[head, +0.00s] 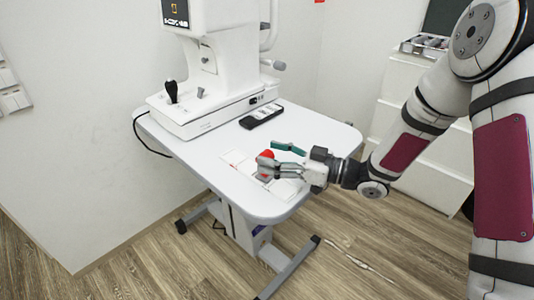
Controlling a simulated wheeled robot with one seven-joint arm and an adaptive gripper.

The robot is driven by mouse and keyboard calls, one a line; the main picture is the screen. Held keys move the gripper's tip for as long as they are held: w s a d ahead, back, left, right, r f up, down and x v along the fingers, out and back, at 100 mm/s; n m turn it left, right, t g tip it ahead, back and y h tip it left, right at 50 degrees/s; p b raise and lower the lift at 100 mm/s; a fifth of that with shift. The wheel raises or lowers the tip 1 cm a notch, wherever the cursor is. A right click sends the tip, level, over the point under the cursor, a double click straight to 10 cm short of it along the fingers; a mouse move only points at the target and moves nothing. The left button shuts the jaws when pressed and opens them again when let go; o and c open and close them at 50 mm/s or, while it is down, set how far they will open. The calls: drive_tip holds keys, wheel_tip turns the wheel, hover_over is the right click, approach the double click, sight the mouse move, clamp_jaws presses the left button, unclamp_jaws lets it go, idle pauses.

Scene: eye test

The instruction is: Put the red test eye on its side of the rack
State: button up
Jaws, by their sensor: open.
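A small red thing (267,154), likely the red test eye, shows at the far edge of my gripper on the white table (230,190). My gripper (265,169) is open, low over the table, and partly covers it. A bit of red also shows by the lower finger; I cannot tell whether it is the same thing. A teal-green bar-like thing (288,147) lies just behind my gripper; whether it is the rack or part of it is unclear. No rack with marked sides can be made out.
A large white eye-test instrument (215,85) with a black joystick (171,91) fills the table's back left. A black handset (261,116) lies in front of it. A white sheet with red marks (234,158) lies left of my gripper. The table's front left is clear.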

drive_tip(key=shift+h, duration=0.4)
drive_tip(key=v, duration=0.6)
drive_tip(key=w+v, duration=0.1)
drive_tip(key=v, duration=0.2)
drive_tip(key=shift+s+d+f, duration=0.15)
drive_tip(key=shift+d+f, duration=0.05)
drive_tip(key=shift+d, duration=0.3)
drive_tip(key=w+d+r+m+t+h, duration=0.4)
drive_tip(key=w+d+t+h, duration=0.15)
drive_tip(key=d+h, duration=0.45)
drive_tip(key=s+d+r+m+g+h, duration=0.1)
drive_tip(key=s+d+r+m+h, duration=0.45)
drive_tip(key=s+d+h, duration=0.2)
drive_tip(key=s+d+r+m+g+h, duration=0.2)
drive_tip(key=s+m+g, duration=0.25)
drive_tip(key=s, duration=1.15)
drive_tip(key=s+a+f+g+y, duration=0.1)
drive_tip(key=s+a+g+y, duration=0.15)
drive_tip(key=s, duration=0.65)
drive_tip(key=s+a+g+y, duration=0.15)
drive_tip(key=s+a, duration=0.25)
drive_tip(key=s, duration=0.5)
wheel_tip(320, 180, up, 21)
drive_tip(key=t+p, duration=0.3)
drive_tip(key=p, duration=1.6)
drive_tip(key=shift+w+m+h, duration=0.3)
drive_tip(key=shift+w+h, duration=0.05)
drive_tip(key=shift+h, duration=0.1)
